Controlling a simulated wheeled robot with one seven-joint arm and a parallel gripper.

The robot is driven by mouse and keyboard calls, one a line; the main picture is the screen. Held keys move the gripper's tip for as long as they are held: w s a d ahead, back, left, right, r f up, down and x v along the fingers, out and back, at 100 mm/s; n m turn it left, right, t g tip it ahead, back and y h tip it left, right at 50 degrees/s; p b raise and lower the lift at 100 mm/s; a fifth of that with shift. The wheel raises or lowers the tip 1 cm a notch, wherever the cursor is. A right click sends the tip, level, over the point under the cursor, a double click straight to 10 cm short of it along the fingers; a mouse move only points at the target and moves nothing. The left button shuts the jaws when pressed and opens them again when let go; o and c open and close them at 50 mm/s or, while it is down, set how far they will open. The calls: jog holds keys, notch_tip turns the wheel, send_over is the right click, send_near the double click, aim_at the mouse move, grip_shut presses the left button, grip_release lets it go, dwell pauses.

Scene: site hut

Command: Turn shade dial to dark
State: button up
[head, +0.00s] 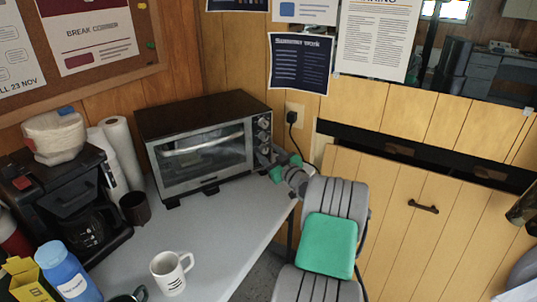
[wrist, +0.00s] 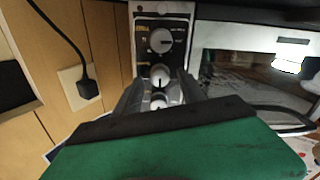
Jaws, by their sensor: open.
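The toaster oven (head: 205,145) stands on the counter, its door shut, with a column of dials (head: 264,124) down the right of its front. The wrist view looks upside down and shows three round silver dials: one at the picture's top (wrist: 160,40), a middle one (wrist: 160,77) and one lower in the picture (wrist: 157,102). Their labels are too small to tell which is the shade dial. My gripper (head: 273,160) is open at the oven's right front. In the wrist view its fingertips (wrist: 161,84) lie either side of the lower dials; contact is unclear.
A wall outlet with a plugged-in cord (head: 292,118) is right of the oven. The coffee maker (head: 65,205), paper rolls (head: 120,150), dark cup (head: 134,208), white mug (head: 171,272) and blue bottle (head: 66,273) stand left and in front. The counter (head: 225,225) before the oven is clear.

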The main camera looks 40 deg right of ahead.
jog(key=shift+c, duration=0.5)
grip_shut()
jog(key=shift+f+m, duration=0.1)
jog(key=shift+m, duration=0.3)
jog(key=shift+m+b, duration=0.7)
jog(key=shift+m, duration=0.2)
jog(key=m+b, duration=0.1)
jog(key=m, duration=0.8)
jog(key=shift+m, duration=0.3)
jog(key=shift+o, duration=0.5)
grip_release()
